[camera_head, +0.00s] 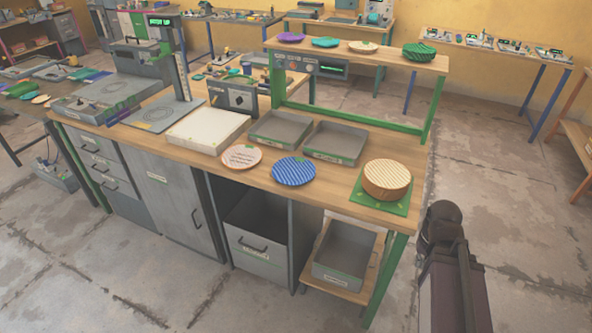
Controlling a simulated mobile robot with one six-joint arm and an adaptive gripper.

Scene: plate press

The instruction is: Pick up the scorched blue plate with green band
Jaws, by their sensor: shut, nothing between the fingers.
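A blue plate (294,171) with pale stripes lies on the front part of the wooden workbench. A small green mark shows at its far rim; I cannot make out a full green band or scorching at this size. A pinkish-white plate (241,157), also with a small green mark, lies to its left, a little apart. A stack of tan plates (387,179) stands on a green mat (380,205) to its right. My gripper is not in view; only a dark part of my arm shows at the lower right, beyond the bench's right end.
Two grey trays (319,155) stand behind the plates, with a white slab (207,129) to their left. A press (157,116) stands further left. A raised shelf (355,52) at the back holds more plates. The floor right of the bench is open.

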